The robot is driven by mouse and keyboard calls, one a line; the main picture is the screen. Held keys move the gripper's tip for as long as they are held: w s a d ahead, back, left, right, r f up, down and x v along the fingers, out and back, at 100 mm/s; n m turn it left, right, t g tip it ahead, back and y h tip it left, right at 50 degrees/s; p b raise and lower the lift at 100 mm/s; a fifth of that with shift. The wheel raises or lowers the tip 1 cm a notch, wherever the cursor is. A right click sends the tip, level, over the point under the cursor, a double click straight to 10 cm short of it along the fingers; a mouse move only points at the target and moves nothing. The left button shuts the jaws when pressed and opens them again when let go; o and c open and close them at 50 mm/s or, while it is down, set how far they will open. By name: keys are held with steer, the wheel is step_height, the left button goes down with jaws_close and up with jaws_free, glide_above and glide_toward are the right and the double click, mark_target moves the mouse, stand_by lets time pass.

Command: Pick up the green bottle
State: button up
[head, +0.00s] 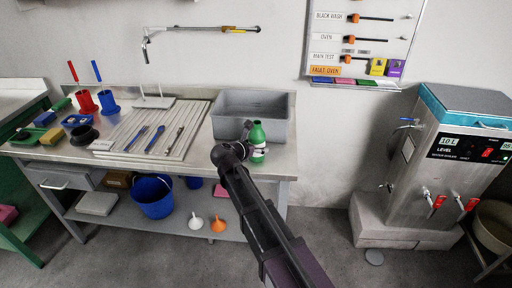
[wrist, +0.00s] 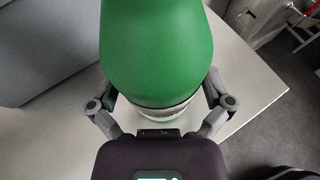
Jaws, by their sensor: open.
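The green bottle (head: 257,133) stands upright near the right front edge of the steel bench, in front of the grey basin. It has a white label around its lower body. My gripper (head: 246,143) is at the bottle, and my arm hides part of it from the head camera. In the wrist view the green bottle (wrist: 157,45) fills the upper middle, and the open fingers of my gripper (wrist: 160,96) lie to its left and right. I cannot tell whether either finger touches it.
The grey basin (head: 226,129) stands just behind the bottle. A ribbed drainboard (head: 135,143) with several tools lies to the left. A blue bucket (head: 152,206) and two funnels sit on the shelf below. A water boiler (head: 432,160) stands at right, beyond open floor.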

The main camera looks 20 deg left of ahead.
steer(key=shift+c, duration=0.2)
stand_by(0.4)
steer(key=c, duration=1.1)
steer(key=shift+o, duration=0.2)
steer(key=shift+r, duration=0.1)
step_height(320, 180, up, 3)
steer(key=p, duration=0.3)
steer(key=shift+f, duration=0.2)
steer(key=s+r+p, duration=0.2)
steer(key=s, duration=1.4)
steer(key=shift+a, duration=0.2)
steer(key=shift+r, duration=0.1)
steer(key=shift+r+p, duration=2)
steer(key=shift+p, duration=0.1)
